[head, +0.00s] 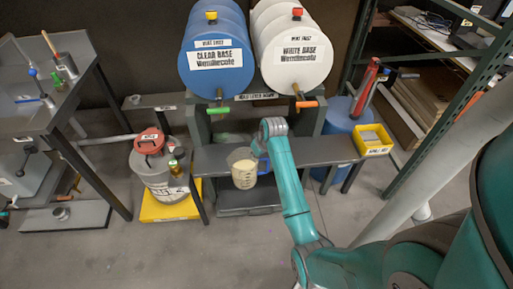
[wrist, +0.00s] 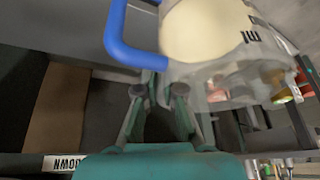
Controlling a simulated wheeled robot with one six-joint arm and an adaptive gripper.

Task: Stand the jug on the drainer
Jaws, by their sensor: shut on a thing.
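The jug (head: 244,174) is a clear measuring jug with dark marks, cream-coloured contents and a blue handle. It is upright at the front of the grey bench in the head view; I cannot tell whether it touches anything below. My gripper (head: 261,157) is at its right side, shut on the blue handle. In the wrist view the jug (wrist: 212,40) fills the upper middle, and my gripper's fingertips (wrist: 162,82) meet at the lower end of the handle. I cannot tell for sure which surface is the drainer.
A blue drum (head: 217,60) and a white drum (head: 295,45) with levers hang above the grey bench (head: 215,158). A grey pail with a red lid (head: 158,172) stands on a yellow base at left. A yellow tray (head: 371,139) is at the bench's right end. Green shelving stands further right.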

